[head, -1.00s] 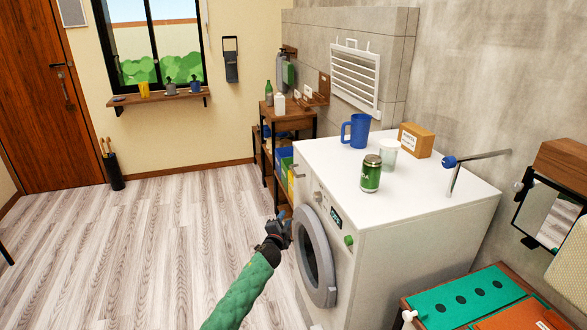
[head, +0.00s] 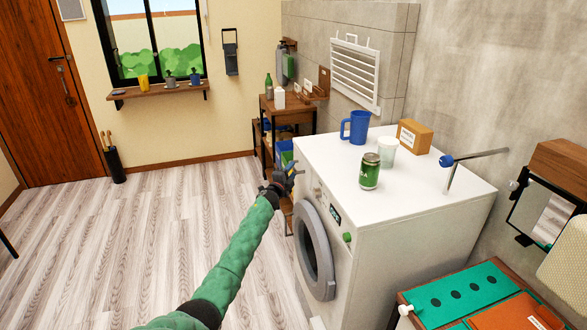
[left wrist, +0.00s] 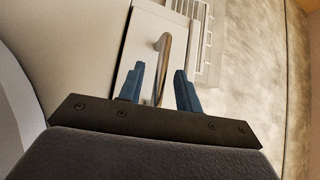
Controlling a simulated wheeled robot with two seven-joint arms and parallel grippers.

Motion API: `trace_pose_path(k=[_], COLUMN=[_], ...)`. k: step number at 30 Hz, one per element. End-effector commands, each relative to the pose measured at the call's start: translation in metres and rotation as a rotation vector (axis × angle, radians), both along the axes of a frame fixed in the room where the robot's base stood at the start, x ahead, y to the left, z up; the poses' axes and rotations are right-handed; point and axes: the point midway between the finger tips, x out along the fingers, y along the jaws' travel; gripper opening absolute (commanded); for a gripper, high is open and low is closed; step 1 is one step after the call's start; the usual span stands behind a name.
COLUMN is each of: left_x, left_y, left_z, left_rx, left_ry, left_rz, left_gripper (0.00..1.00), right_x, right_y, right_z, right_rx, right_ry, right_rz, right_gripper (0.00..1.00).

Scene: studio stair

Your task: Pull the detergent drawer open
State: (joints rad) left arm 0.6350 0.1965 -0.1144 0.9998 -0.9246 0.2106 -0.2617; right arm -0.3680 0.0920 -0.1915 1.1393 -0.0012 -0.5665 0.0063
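The white washing machine (head: 400,225) stands right of centre, its round grey door (head: 314,250) facing left. In the left wrist view the detergent drawer (left wrist: 137,22) is a pale panel with a curved metal handle (left wrist: 164,52). My left gripper (head: 292,170) is at the top far corner of the machine's front and covers the drawer in the head view. In the left wrist view its two blue fingers (left wrist: 160,85) are apart, with the handle between them and gaps on both sides. The drawer looks closed. My right gripper is out of view.
A green can (head: 370,172), a blue mug (head: 355,127), a pale cup (head: 388,145) and a cardboard box (head: 414,136) stand on the machine. A wooden shelf unit (head: 290,115) stands behind it. The floor (head: 120,240) on the left is clear.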

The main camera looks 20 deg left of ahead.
Motion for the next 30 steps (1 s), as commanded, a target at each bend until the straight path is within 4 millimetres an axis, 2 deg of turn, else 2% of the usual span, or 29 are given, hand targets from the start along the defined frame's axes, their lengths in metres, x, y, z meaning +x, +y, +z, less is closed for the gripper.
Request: trace_pose_path(k=[6, 18, 19, 24, 30], left_x=[0.018, 0.022, 0.022, 0.022, 0.022], left_y=[-0.002, -0.003, -0.003, -0.003, -0.003], left_z=[0.003, 0.003, 0.003, 0.003, 0.003], left_rx=[0.0, 0.001, 0.001, 0.0, 0.0], left_ry=[-0.001, 0.0, 0.0, 0.0, 0.0], left_rz=[0.002, 0.001, 0.001, 0.001, 0.001], left_gripper=[0.34, 0.34, 0.32, 0.0, 0.0], right_x=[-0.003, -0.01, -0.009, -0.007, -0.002], right_y=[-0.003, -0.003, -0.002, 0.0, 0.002], right_z=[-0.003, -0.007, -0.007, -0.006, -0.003], right_rx=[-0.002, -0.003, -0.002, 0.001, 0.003], right_ry=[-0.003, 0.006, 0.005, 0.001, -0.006], right_rz=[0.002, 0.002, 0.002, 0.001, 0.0], right_gripper=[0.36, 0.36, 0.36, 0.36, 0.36])
